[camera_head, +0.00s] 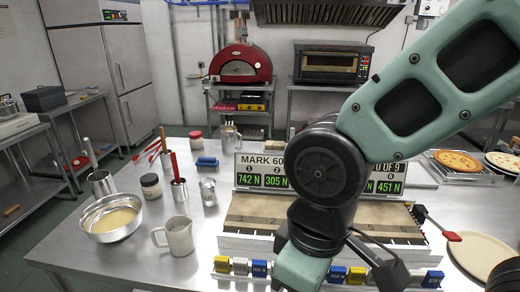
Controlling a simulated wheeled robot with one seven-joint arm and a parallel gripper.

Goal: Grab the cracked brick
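A row of tan slabs (262,207), likely the bricks, lies in a pale holder (238,243) on the steel table. The numbers 2 and 5 can be read on them; my arm hides the middle. I cannot make out a crack on any slab. My arm comes from the upper right, bends in front of the sign and runs down out of the bottom edge.
Coloured labelled blocks (259,268) line the holder's front. A metal bowl (112,218), white jug (178,236) and utensil cups stand left. A red-handled brush (440,226) and round board (482,255) lie right. Pizzas (457,160) sit behind. The front-left table is clear.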

